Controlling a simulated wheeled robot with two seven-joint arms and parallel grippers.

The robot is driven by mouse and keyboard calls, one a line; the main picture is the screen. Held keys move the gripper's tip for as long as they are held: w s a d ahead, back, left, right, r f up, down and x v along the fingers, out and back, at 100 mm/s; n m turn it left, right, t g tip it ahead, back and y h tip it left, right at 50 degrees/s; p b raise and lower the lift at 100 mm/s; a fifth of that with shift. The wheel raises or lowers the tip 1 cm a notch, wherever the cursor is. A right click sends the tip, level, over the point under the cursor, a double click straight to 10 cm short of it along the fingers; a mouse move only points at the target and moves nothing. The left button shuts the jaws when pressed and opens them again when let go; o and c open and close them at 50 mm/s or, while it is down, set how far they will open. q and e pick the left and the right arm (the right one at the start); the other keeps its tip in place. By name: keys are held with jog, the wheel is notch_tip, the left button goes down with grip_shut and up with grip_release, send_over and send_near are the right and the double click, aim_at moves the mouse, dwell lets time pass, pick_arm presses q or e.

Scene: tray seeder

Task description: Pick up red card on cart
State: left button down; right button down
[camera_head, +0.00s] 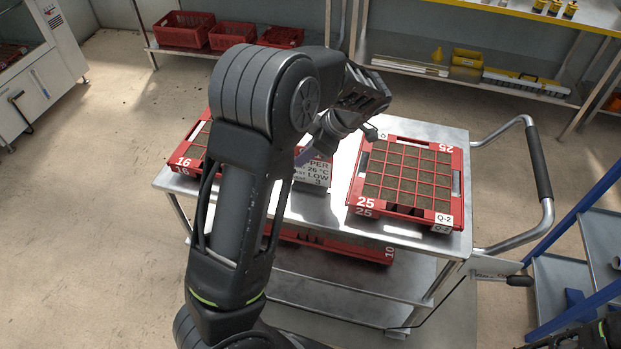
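A card (318,174) with a red upper edge and white printed face stands on the cart (335,212) between two red trays. Part of its text reads "26 °C", "LOW" and "3". My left arm covers its left side. My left gripper (345,138) is above and just behind the card, over the cart's top. One dark fingertip shows beside the right tray's corner. The arm and wrist hide much of the gripper, so its opening is unclear. I see no card in it. A dark part at the bottom right corner appears to belong to my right arm; its fingers are not clear.
A red seed tray (363,198) marked 25 sits on the cart's right side. Another tray (184,162) marked 16 is at the left, partly hidden. A red tray (376,254) is on the shelf below. The cart's handle (540,165) is right; shelving stands behind.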

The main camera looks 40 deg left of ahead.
pick_arm(q)
jog(key=shift+r, duration=0.15)
notch_tip(320, 180, up, 10)
jog(key=shift+f, duration=0.1)
dwell(0.6)
dwell(0.5)
